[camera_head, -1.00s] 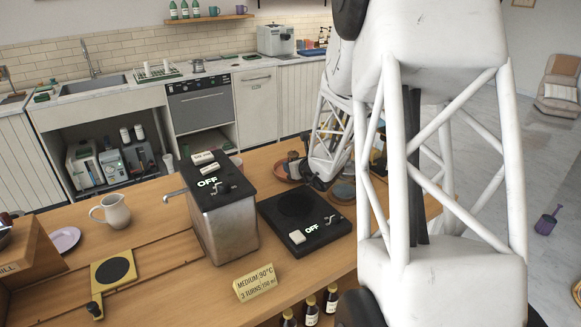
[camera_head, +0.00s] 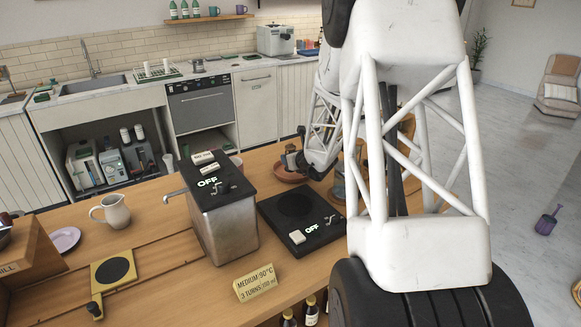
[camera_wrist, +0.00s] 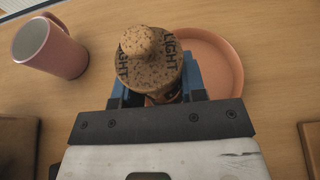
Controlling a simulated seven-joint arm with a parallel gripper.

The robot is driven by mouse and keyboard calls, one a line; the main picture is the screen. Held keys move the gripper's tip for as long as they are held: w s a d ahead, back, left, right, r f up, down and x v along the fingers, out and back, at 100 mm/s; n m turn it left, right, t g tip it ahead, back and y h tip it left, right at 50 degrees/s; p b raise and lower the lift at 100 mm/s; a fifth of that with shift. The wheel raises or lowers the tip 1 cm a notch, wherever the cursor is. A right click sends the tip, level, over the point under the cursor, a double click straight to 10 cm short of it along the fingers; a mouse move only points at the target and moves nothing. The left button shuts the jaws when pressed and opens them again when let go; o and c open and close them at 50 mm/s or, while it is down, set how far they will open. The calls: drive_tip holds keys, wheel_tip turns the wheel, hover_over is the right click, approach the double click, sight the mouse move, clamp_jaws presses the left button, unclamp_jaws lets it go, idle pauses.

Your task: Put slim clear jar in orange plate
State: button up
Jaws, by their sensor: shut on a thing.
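My gripper (camera_wrist: 160,92) is shut on the slim clear jar (camera_wrist: 165,99). In the wrist view I see mostly its speckled cork stopper, with "LIGHT" lettering around it; the stopper hides most of the body. The orange plate (camera_wrist: 226,62) lies on the wooden counter below and behind the jar, mostly toward its right. The jar overlaps the plate's left part in this view. In the head view, my gripper (camera_head: 299,160) is small, at the far side of the counter, over the orange plate (camera_head: 287,177). I cannot tell whether the jar touches the plate.
A pink mug (camera_wrist: 50,48) stands left of the jar in the wrist view. In the head view, a metal boiler (camera_head: 224,222) and a black hot plate (camera_head: 300,220) stand nearer on the counter. A white pitcher (camera_head: 113,211) is at left. My arm hides the counter's right part.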

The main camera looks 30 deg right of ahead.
drive_tip(key=shift+f, duration=1.7)
drive_tip(key=shift+f, duration=0.1)
drive_tip(key=o, duration=1)
drive_tip(key=shift+c, duration=0.2)
drive_tip(key=shift+s+r, duration=0.3)
drive_tip(key=shift+s, duration=0.15)
drive_tip(key=shift+v, duration=5.5)
